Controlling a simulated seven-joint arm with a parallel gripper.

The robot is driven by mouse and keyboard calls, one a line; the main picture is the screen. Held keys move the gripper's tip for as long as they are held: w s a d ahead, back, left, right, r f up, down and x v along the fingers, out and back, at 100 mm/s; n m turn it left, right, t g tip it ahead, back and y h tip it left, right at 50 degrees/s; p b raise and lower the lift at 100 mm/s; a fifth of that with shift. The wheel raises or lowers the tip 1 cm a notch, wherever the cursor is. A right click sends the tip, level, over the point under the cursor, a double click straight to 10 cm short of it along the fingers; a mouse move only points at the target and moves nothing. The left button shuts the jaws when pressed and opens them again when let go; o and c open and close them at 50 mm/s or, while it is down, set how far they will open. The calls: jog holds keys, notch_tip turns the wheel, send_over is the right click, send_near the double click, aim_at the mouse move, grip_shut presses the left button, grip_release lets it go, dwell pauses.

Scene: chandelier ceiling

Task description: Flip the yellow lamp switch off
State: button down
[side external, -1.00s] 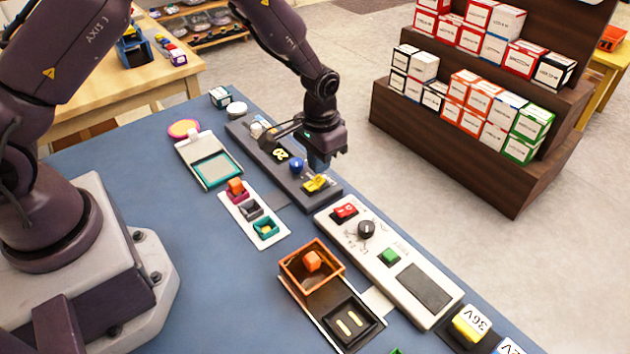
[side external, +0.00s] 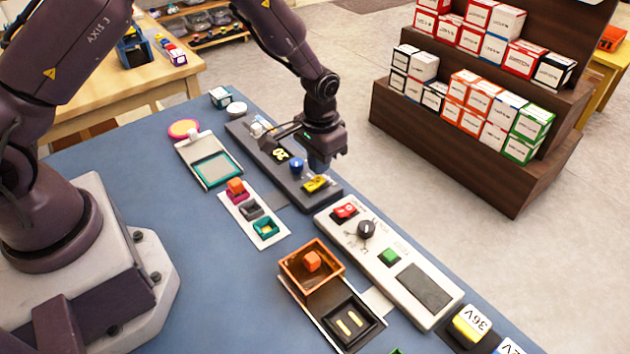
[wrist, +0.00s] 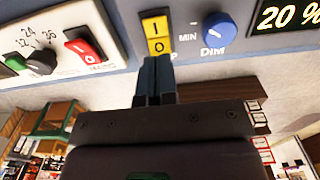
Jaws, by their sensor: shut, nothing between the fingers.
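The yellow lamp switch (side external: 316,183) is a rocker on the dark panel (side external: 292,188), at its near end. In the wrist view the yellow switch (wrist: 157,34) carries the marks I and O and sits just beyond my fingertips. My gripper (side external: 321,168) is above the panel, close to the yellow switch. In the wrist view my gripper (wrist: 156,62) has its fingers together with nothing between them, at the O end of the switch. I cannot tell whether the tips touch it.
A blue DIM knob (wrist: 214,30) and a display reading 20 % (wrist: 290,16) are beside the yellow switch. A white panel (side external: 375,255) with a red switch (side external: 345,211), black knob (side external: 366,229) and green button (side external: 390,255) is nearby.

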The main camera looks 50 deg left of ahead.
aim_at(319, 179)
jog(key=shift+f, duration=1.25)
dwell(0.3)
jog(key=shift+r, duration=3.55)
